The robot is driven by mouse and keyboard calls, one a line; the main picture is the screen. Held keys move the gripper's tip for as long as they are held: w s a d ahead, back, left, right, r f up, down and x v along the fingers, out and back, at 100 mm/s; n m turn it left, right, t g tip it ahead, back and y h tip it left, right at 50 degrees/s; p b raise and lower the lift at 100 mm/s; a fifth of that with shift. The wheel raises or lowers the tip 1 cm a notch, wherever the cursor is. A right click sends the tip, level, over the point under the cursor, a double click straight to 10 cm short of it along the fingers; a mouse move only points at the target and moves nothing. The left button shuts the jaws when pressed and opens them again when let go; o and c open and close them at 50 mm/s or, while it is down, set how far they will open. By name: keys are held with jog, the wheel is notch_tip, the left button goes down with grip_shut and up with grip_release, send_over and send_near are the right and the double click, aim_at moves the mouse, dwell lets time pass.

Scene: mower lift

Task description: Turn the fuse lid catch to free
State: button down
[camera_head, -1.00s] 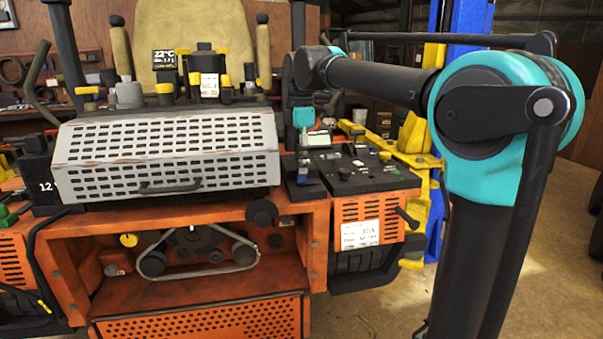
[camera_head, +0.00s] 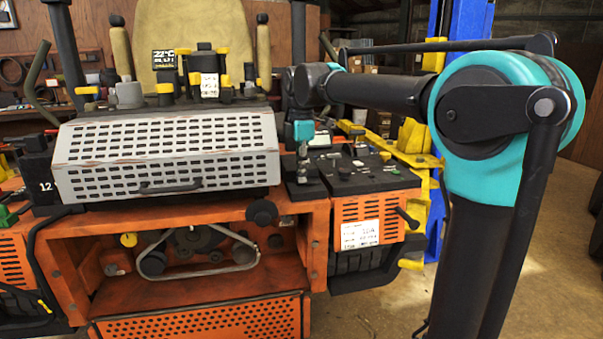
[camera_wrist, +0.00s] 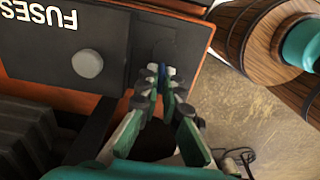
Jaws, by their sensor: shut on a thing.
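In the wrist view, the dark fuse lid (camera_wrist: 40,60) carries white FUSES lettering, which appears upside down, and a round grey knob (camera_wrist: 87,64). My gripper (camera_wrist: 161,80) is beside the lid's right end, its fingertips closed around a small blue piece (camera_wrist: 163,71). The piece looks like the lid catch. Most of it is hidden by the fingers, so its turn angle cannot be told. In the head view, my gripper (camera_head: 304,160) points down at the left end of the black-topped console; the catch is not visible there.
The slotted grey cover (camera_head: 165,155) with a black handle stands close left of my gripper. The console top (camera_head: 365,172) holds small fittings. Upright posts and levers rise behind. A wooden barrel-like object (camera_wrist: 270,45) is at upper right in the wrist view.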

jog(key=shift+m, duration=0.4)
jog(key=m, duration=1.3)
jog(key=shift+m, duration=2)
jog(key=c, duration=1.7)
grip_release()
